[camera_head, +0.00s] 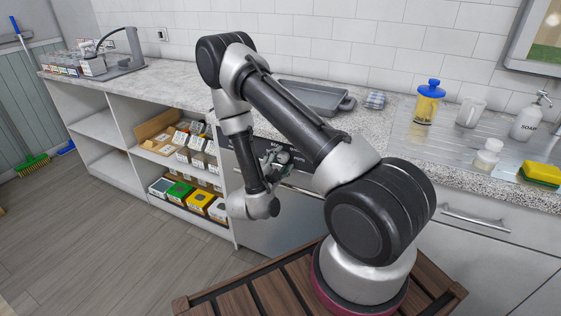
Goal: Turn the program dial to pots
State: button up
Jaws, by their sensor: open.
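A silver dishwasher-like appliance (287,220) is built in under the counter, with a dark control strip (307,166) along its top edge. Light lettering on the strip shows only in part. I cannot make out the program dial or its setting; my arm and gripper cover much of the strip. My gripper (279,158) is at the strip, small in the view and partly behind my wrist. It is open. I cannot tell whether its fingers are around the dial or touching it.
Open shelves (165,165) with boxes stand left of the appliance. On the counter are a dark roasting tray (310,97), a folded checked cloth (376,99), a yellow jar (427,103), a white cup (470,112) and a soap bottle (530,118). The floor (110,240) in front is clear.

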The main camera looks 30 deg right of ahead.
jog(key=shift+w+d, duration=0.15)
jog(key=shift+d, duration=0.05)
jog(key=shift+c, duration=0.2)
jog(key=c, duration=1)
